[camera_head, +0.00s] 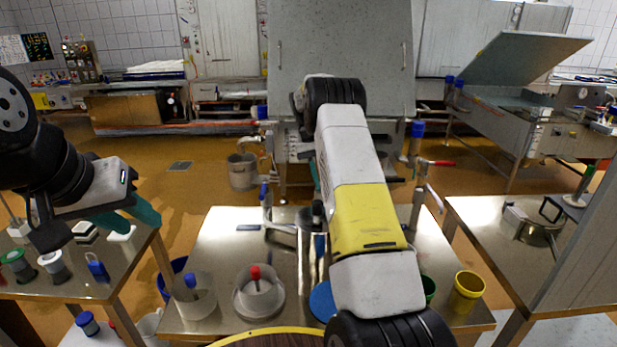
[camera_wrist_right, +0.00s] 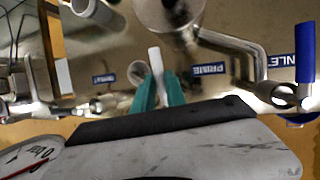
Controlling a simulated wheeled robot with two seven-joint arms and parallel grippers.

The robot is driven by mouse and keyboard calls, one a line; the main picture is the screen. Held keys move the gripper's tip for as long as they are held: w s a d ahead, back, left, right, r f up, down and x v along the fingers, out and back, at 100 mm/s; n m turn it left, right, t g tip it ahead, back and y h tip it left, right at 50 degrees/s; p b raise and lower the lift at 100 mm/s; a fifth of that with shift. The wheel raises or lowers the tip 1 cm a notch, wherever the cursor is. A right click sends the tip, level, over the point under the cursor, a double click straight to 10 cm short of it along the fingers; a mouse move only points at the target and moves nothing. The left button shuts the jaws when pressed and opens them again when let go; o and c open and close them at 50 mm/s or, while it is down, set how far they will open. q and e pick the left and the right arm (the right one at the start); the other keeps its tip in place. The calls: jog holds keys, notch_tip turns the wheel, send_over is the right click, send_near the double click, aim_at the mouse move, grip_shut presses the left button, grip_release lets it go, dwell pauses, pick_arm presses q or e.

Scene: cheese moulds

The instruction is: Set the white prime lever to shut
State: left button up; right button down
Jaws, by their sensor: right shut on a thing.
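The white prime lever (camera_wrist_right: 156,62) stands between the teal fingertips of my right gripper (camera_wrist_right: 159,92) in the right wrist view, and the gripper is shut on it. The lever's pivot and lower part are hidden by the fingers. A blue label reading PRIME (camera_wrist_right: 207,70) lies on the metal top just right of it. In the head view my right arm covers the middle, and its fingers and the prime lever are hidden. My left gripper (camera_head: 128,216) is open and empty above the left table, its teal fingers apart.
In the wrist view a blue lever (camera_wrist_right: 306,54) stands at right, beside a steel pipe (camera_wrist_right: 245,50). A second white lever (camera_wrist_right: 63,76) is at left. In the head view, cups, a yellow pot (camera_head: 467,292) and a white mould (camera_head: 258,293) stand on the steel table (camera_head: 215,235).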

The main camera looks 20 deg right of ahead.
jog(key=shift+w+a+m, duration=0.1)
jog(key=shift+a+m, duration=0.1)
jog(key=shift+m, duration=0.3)
jog(key=shift+y, duration=0.3)
jog(key=c, duration=1.4)
grip_release()
jog(key=shift+o, duration=0.2)
jog(key=v, duration=0.7)
jog(key=shift+r, duration=0.2)
jog(key=shift+w, duration=0.1)
